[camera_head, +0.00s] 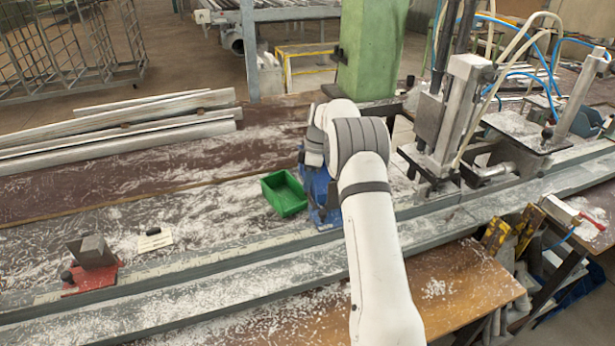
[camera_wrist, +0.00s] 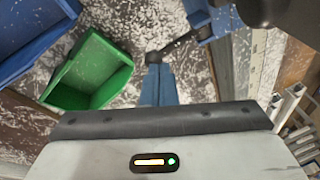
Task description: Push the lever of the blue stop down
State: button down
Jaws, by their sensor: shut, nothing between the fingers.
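The blue stop (camera_wrist: 224,20) shows in the upper right of the wrist view, partly covered by a dark part in front. Its dark lever (camera_wrist: 178,46) runs left and down from it to a round knob. My gripper (camera_wrist: 157,68) has its blue fingers together with nothing between them. The fingertips lie right at the knob in this view; I cannot tell whether they touch it. In the head view, blue parts (camera_head: 324,213) show beside my arm at the rail, likely the stop. My arm hides the lever and fingers there.
A green bin (camera_head: 285,193) stands close left of the blue parts; it also shows in the wrist view (camera_wrist: 92,72). A blue bin (camera_wrist: 30,35) is beside it. A red stop (camera_head: 90,265) sits far left on the rail. A clamp machine (camera_head: 455,115) stands to the right.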

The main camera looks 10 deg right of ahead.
jog(key=shift+w+f, duration=0.3)
jog(key=shift+f, duration=0.05)
dwell(0.5)
jog(key=a+v, duration=0.1)
jog(key=v, duration=1.1)
jog(key=shift+r, duration=0.55)
jog(key=shift+s+a, duration=0.1)
jog(key=shift+s, duration=0.05)
